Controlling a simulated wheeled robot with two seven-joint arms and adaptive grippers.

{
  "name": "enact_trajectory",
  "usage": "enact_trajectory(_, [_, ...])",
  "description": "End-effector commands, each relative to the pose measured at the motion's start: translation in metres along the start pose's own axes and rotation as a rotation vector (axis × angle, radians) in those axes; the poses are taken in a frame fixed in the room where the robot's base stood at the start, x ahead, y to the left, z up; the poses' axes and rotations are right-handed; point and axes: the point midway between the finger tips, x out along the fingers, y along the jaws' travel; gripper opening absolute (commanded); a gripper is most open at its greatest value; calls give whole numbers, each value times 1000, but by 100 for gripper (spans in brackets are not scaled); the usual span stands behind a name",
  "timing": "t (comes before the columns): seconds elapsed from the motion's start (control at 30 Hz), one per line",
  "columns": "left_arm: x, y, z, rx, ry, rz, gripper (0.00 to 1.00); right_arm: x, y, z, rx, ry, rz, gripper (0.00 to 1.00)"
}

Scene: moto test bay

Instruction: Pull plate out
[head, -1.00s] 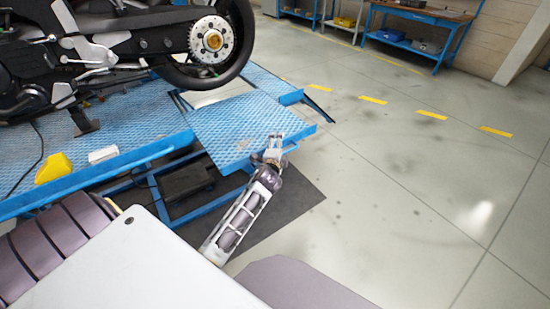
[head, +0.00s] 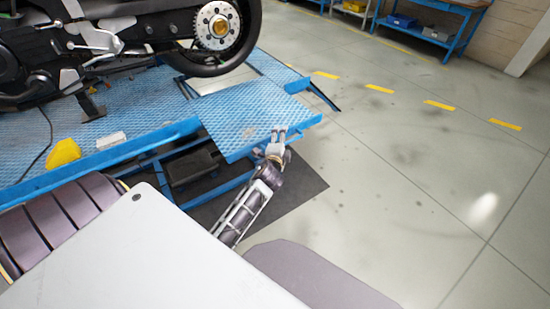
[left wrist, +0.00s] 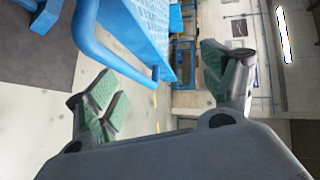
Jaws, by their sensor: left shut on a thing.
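The plate (head: 245,112) is a blue, diamond-patterned panel at the rear end of the motorcycle lift, below the rear wheel. It lies roughly level with the lift deck. My left gripper (head: 279,133) is at the plate's near outer edge in the head view, its arm reaching up from below. In the left wrist view, the plate (left wrist: 148,30) and its blue edge bar show between the two green-padded fingers (left wrist: 160,85). The fingers stand apart with the plate edge between them; exact contact is hard to see. My right gripper is not in view.
A motorcycle (head: 130,40) stands on the blue lift deck (head: 90,125). A yellow object (head: 63,153) and a white box (head: 111,139) lie on the deck. A dark mat (head: 300,185) is under the lift. Open floor with yellow dashes (head: 380,89) lies right; a workbench stands behind.

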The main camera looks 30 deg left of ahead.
Motion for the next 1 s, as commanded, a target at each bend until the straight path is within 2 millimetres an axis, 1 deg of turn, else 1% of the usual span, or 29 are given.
enact_trajectory(0.03, [-2, -19, 1, 5, 0, -32, 59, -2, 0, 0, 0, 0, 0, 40])
enact_trajectory(0.07, [-3, -18, 1, 5, 0, -31, 51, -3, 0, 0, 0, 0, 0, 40])
enact_trajectory(0.1, [-5, -17, 1, 4, 0, -29, 39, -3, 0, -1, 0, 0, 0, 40])
enact_trajectory(0.13, [-6, -16, 1, 3, 0, -26, 35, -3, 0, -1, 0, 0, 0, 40])
enact_trajectory(0.4, [-18, -9, 0, -1, 0, -17, 35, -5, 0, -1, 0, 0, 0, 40])
enact_trajectory(1.0, [-44, -4, 0, -2, 1, -12, 35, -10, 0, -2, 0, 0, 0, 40])
